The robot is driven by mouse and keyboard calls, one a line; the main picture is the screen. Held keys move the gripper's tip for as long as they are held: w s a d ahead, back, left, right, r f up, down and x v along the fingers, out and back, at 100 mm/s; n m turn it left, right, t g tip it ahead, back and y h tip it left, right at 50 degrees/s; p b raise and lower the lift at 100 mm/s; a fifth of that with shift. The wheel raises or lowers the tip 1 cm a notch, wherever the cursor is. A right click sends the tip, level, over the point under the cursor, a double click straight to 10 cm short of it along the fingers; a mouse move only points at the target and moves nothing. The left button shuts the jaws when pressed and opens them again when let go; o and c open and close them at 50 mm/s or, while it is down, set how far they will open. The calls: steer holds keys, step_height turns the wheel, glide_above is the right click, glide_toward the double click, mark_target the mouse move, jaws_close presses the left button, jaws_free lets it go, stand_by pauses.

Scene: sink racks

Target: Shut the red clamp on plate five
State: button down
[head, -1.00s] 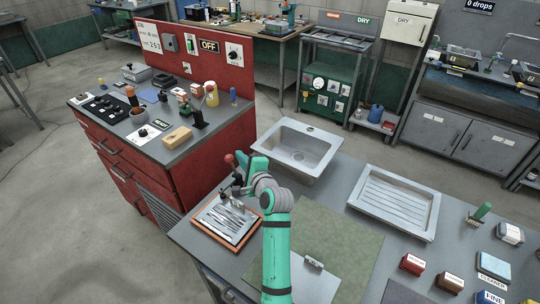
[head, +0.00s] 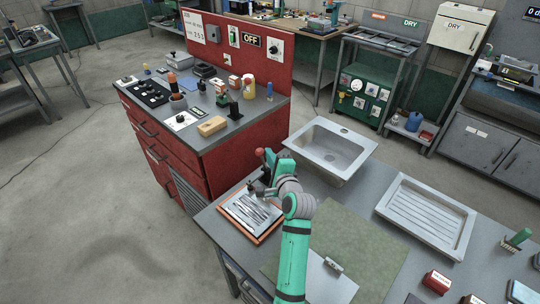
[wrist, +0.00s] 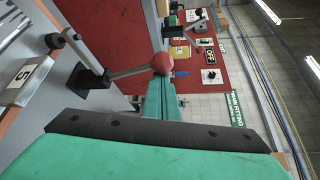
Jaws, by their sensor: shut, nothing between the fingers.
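Plate five, a pale metal plate (head: 251,211) with dark slots on an orange-edged base, lies on the grey bench in the head view. Its white "5" label (wrist: 22,83) shows in the wrist view. The red clamp's knob (head: 259,152) stands above the plate's far edge. In the wrist view the red knob (wrist: 162,63) tops a metal lever rising from a black bracket (wrist: 84,78); the clamp's arm with a dark tip (wrist: 55,40) is beside it. My gripper (wrist: 162,98) is shut and empty, its teal fingers close beside the knob; contact is unclear.
A sink basin (head: 330,148) and a ribbed drainer (head: 426,216) are right of my arm. A red cabinet (head: 225,150) with several items stands behind the plate. A green mat (head: 350,235) lies under my arm.

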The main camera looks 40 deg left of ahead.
steer(key=shift+s, duration=0.15)
steer(key=v, duration=1)
steer(key=shift+d, duration=0.4)
steer(key=shift+a, duration=0.1)
steer(key=shift+s, duration=0.1)
